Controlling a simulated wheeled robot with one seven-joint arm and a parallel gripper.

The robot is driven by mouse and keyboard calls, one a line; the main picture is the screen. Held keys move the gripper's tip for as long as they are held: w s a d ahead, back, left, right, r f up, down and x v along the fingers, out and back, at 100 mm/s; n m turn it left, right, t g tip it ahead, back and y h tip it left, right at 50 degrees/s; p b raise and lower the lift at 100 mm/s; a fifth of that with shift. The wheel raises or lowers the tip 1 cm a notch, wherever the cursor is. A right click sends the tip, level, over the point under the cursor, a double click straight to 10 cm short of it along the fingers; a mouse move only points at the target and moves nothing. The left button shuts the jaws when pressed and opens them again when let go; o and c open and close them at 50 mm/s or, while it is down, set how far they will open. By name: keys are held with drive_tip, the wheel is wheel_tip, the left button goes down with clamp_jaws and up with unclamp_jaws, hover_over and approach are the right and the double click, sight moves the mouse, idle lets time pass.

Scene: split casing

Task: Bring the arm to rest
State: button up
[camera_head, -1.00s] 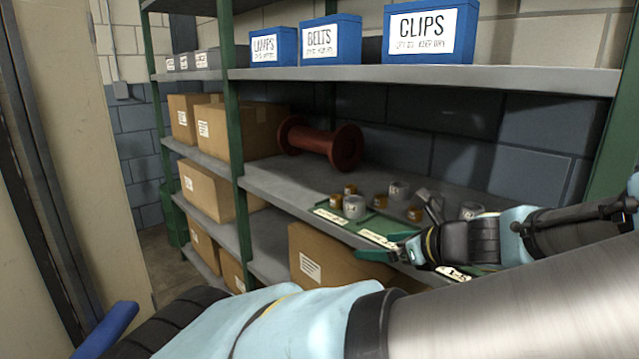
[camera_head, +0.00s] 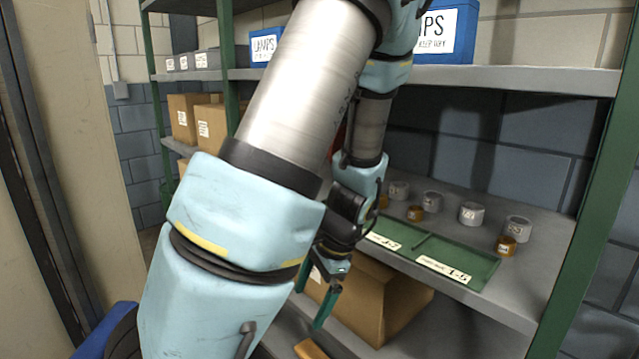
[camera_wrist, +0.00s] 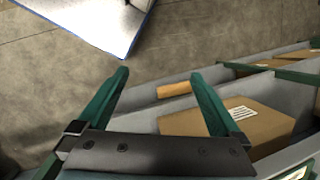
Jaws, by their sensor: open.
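My gripper (camera_head: 316,302) hangs at the front of the shelving with its green fingers pointing down. It also shows in the wrist view (camera_wrist: 160,88), where the two fingers stand apart with nothing between them. My arm crosses the middle of the head view and hides part of the shelves. In the wrist view the floor (camera_wrist: 60,75) lies beyond the fingers.
A green tray (camera_head: 462,262) lies on the middle shelf, with several grey and orange cylinders (camera_head: 471,213) behind it. A cardboard box (camera_head: 385,312) sits on the shelf below. Blue bins (camera_head: 447,32) stand on the upper shelf. A green post (camera_head: 590,160) stands at right.

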drive_tip(key=a+r+n+t+h, duration=0.1)
drive_tip(key=a+r+n+h, duration=0.3)
drive_tip(key=r+n, duration=0.4)
drive_tip(key=a+n, duration=0.1)
drive_tip(key=n, duration=0.2)
